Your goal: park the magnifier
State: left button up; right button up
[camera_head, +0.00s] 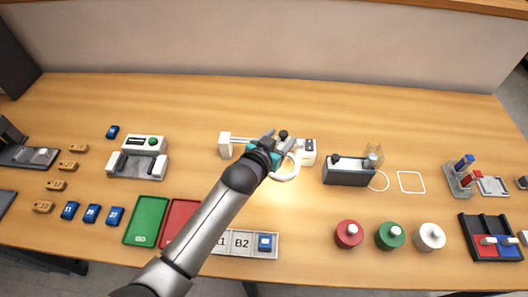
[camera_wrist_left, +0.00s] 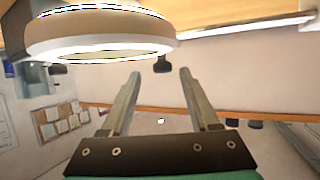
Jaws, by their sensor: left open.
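The magnifier is a white ring lamp (camera_head: 287,170), and an arm runs from a white block (camera_head: 225,145) toward it. In the left wrist view, its glowing ring (camera_wrist_left: 100,38) fills the upper left. My left gripper (camera_head: 278,141) is over the lamp's arm, at the far side of the ring, and hides part of it. It is open, with nothing between its fingers (camera_wrist_left: 160,73). A small black knob (camera_head: 283,134) shows just by the fingertips; a dark knob (camera_wrist_left: 161,64) also shows between and beyond them in the wrist view. My right gripper is out of view.
A white box (camera_head: 309,151) with a dark knob stands just right of the gripper. Farther right are a dark grey box (camera_head: 348,171) and a white square outline (camera_head: 411,182). Green (camera_head: 146,221) and red (camera_head: 178,217) trays lie at front left. The table's back strip is clear.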

pick_arm(q)
jog(key=p+v, duration=0.2)
jog(key=v, duration=1.1)
jog(key=shift+s+r, duration=0.25)
